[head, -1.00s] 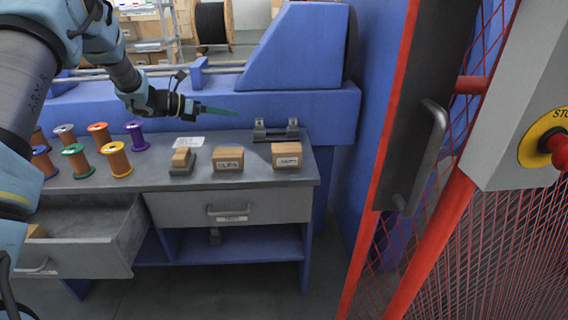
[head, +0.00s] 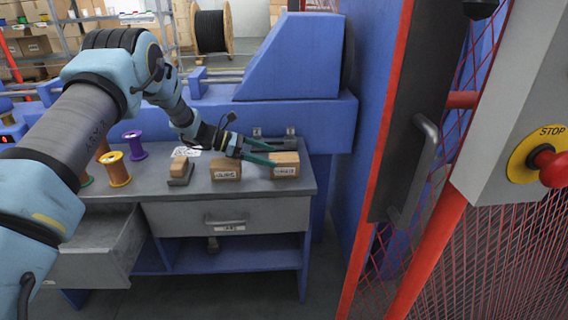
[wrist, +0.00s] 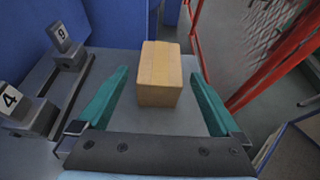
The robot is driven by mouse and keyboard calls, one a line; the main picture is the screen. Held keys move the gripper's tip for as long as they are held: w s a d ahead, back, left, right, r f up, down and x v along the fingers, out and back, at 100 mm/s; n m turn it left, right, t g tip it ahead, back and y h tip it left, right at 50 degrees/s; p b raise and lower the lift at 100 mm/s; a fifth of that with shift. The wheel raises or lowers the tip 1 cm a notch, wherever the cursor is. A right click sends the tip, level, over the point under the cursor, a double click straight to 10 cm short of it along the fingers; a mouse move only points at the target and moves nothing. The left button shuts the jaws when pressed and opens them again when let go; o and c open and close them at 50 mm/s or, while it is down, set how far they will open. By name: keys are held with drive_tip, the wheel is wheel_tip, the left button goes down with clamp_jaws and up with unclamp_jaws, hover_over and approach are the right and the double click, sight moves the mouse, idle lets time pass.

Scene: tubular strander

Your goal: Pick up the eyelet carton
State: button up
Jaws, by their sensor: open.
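Two small brown cartons with white labels stand on the grey bench top; the print is too small to read surely. The right-hand carton (head: 287,170), which I take as the eyelet carton, stands near the bench's right end. My gripper (head: 277,156) is open, its green fingers reaching to this carton from the left. In the wrist view the carton (wrist: 160,82) lies ahead and between the two open fingers, with a gap on each side. The gripper does not hold it. The other carton (head: 226,172) stands to its left.
A block on a grey base (head: 180,172) and spools, including a yellow one (head: 118,170), stand further left. A bracket with numbered posts (wrist: 68,48) is behind the cartons. An open drawer (head: 95,250) juts out at left. A red mesh gate (head: 440,235) is at right.

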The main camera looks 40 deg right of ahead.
sight(284, 165)
drive_tip(key=x, duration=0.2)
drive_tip(key=shift+s+d, duration=0.2)
drive_tip(key=shift+d, duration=0.1)
clamp_jaws()
idle(0.6)
